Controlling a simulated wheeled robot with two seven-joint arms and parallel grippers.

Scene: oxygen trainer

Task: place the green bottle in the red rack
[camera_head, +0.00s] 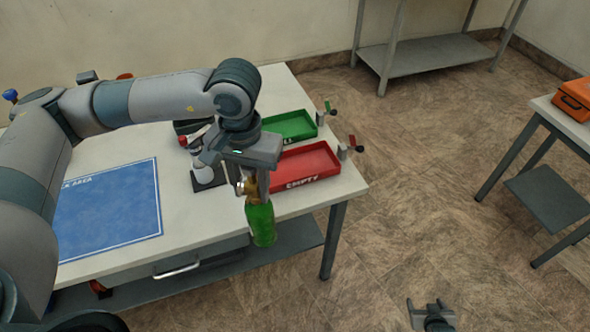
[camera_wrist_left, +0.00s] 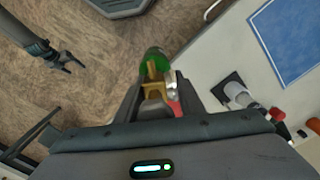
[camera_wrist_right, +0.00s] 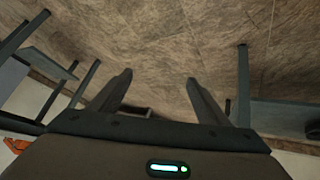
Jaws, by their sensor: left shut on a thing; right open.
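The green bottle (camera_head: 261,222) has a brass valve at its top and hangs upright from my left gripper (camera_head: 252,186), which is shut on the valve end. In the head view the bottle appears in front of the table's front edge. The left wrist view also shows the bottle (camera_wrist_left: 154,60) between the fingers. The red rack (camera_head: 305,168), a shallow tray marked "EMPTY", lies on the table just right of and behind the left gripper; its left part is hidden by the gripper. My right gripper (camera_head: 432,308) is open and empty over the floor; its spread fingers show in the right wrist view (camera_wrist_right: 160,90).
A green tray (camera_head: 290,126) lies behind the red rack. Small clamp-like fittings (camera_head: 350,148) stand at the trays' right ends. A white device on a dark base (camera_head: 207,178) stands left of the gripper. A blue mat (camera_head: 110,205) covers the table's left. An orange case (camera_head: 575,98) sits on another table.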

